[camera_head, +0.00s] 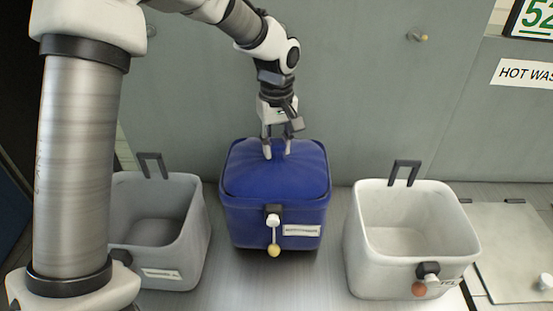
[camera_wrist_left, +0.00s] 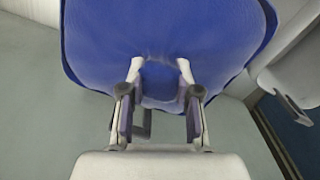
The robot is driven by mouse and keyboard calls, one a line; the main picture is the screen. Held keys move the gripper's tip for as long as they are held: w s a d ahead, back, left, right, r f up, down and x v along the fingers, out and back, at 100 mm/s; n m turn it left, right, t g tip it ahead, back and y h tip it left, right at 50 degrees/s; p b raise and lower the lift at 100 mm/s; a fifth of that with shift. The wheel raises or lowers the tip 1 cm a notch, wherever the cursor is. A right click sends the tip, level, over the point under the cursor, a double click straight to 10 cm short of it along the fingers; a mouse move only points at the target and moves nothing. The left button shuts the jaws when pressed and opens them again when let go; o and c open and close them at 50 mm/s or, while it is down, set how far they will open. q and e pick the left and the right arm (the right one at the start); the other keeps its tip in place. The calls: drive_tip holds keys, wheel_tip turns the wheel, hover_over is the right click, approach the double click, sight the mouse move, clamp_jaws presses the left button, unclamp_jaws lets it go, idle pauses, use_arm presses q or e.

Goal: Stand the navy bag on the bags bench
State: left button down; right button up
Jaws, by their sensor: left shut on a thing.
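The navy bag (camera_head: 275,213), full and boxy with a puffed top, stands upright between two open bins. A dark clasp with a hanging yellow ball and a white label are on its front. My left gripper (camera_head: 277,152) comes down from above and is shut on a pinch of fabric at the top rear of the navy bag. In the left wrist view, the fingertips (camera_wrist_left: 160,70) press into the blue cloth (camera_wrist_left: 105,40) of the bag. The bench (camera_head: 275,290) is the grey metal surface below. I cannot tell whether the bag's underside touches it.
A grey open bin (camera_head: 180,262) stands at the left, partly behind my arm. A white open bin (camera_head: 370,262) stands at the right. Both have dark handles at the back. A flat panel (camera_head: 512,250) lies at far right. A grey wall (camera_head: 360,90) rises behind.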

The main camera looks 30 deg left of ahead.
use_arm(q)
wheel_tip(320, 180, down, 3)
drive_tip(key=shift+f, duration=0.1)
drive_tip(key=c, duration=0.9)
unclamp_jaws()
drive_tip(key=shift+o, duration=0.4)
drive_tip(key=shift+w, duration=0.15)
wheel_tip(320, 180, up, 12)
drive_tip(key=b, duration=0.1)
drive_tip(key=shift+b, duration=0.4)
